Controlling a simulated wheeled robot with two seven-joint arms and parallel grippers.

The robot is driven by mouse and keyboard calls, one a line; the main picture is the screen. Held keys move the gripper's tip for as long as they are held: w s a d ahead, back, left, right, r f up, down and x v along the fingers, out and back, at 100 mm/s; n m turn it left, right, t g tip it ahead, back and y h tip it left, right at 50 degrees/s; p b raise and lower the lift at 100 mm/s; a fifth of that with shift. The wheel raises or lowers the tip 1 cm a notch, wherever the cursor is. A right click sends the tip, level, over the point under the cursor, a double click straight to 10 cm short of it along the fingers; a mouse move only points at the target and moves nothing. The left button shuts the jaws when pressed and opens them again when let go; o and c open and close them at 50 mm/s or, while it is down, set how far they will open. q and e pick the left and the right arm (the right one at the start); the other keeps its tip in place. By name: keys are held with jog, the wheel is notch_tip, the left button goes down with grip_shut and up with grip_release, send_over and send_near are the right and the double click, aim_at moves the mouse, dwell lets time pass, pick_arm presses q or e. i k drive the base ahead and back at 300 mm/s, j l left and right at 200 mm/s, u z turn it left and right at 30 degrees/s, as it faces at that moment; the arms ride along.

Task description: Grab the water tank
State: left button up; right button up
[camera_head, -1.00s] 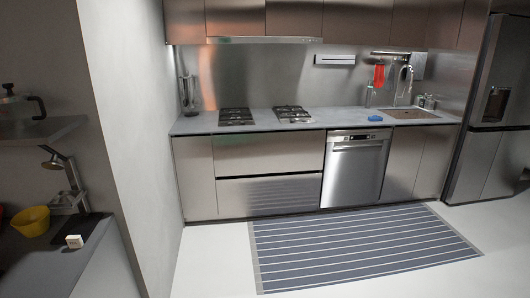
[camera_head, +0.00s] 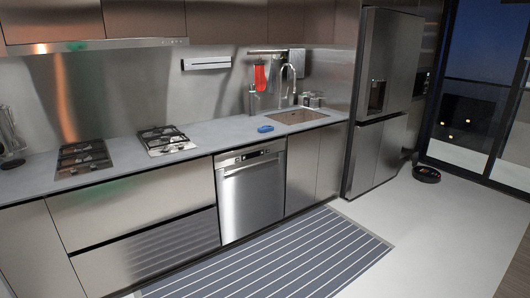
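I cannot make out a water tank for certain in the head view. A dark round device with a reddish top, like a robot vacuum (camera_head: 426,174), sits on the floor at the right, beyond the fridge and near the glass door. Neither of my grippers is in view.
A counter (camera_head: 226,130) with stove burners and a sink (camera_head: 298,116) runs along the back wall. A steel fridge (camera_head: 370,155) stands at its right end. A striped runner (camera_head: 290,262) lies before the dishwasher (camera_head: 250,195). The pale floor (camera_head: 430,225) at right is clear.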

aim_at(266, 128)
jog(key=i+l, duration=0.15)
jog(key=i, duration=0.4)
jog(key=i+l, duration=0.2)
jog(key=i, duration=0.35)
jog(key=i+l, duration=0.15)
jog(key=i, duration=0.35)
jog(key=i+l+z, duration=0.1)
jog(key=i, duration=1)
